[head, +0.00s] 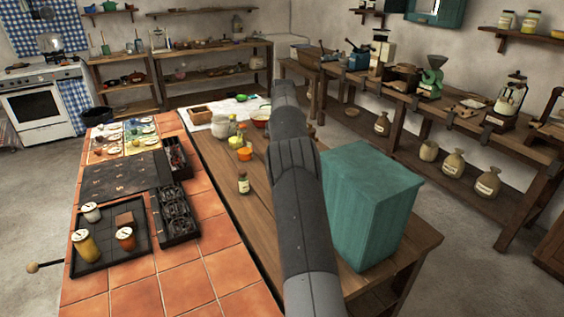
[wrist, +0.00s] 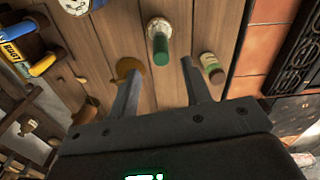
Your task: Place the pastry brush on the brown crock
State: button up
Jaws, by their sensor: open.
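My gripper (wrist: 160,78) is open, with nothing between its fingers in the wrist view. It hangs over the wooden table, and its tips are hidden behind my arm in the head view. I cannot make out the pastry brush for sure in either view. I cannot pick out the brown crock for sure. Beyond my fingertips lies a pale jar with a green end (wrist: 159,42). A round amber thing (wrist: 130,66) is partly behind the left finger. A small labelled bottle (wrist: 212,68) is beyond the right finger.
The wooden table (head: 222,175) bears a pale pot (head: 221,127), an orange jar (head: 244,153) and a labelled bottle (head: 243,183). A large teal box (head: 365,205) stands right of my arm. A tiled counter (head: 215,262) with a dark tray (head: 88,262) adjoins on the left.

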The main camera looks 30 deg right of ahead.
jog(key=shift+r, duration=2.1)
jog(key=s+a+r+m+t, duration=0.1)
jog(key=s+a+r+t, duration=0.2)
jog(key=s+a+r, duration=1.4)
jog(key=s+a+f+t, duration=0.1)
jog(key=s+a, duration=0.3)
jog(key=s, duration=0.3)
jog(key=s+a+f, duration=0.2)
jog(key=s+a, duration=0.1)
jog(key=s, duration=0.5)
jog(key=s+a+f, duration=0.2)
jog(key=s+f, duration=0.2)
jog(key=s, duration=0.3)
jog(key=s+a+f+t, duration=0.1)
jog(key=s+a+f, duration=0.2)
jog(key=s+f, duration=0.2)
jog(key=shift+s+m+t, duration=0.3)
jog(key=shift+s+m, duration=0.1)
jog(key=shift+s, duration=0.65)
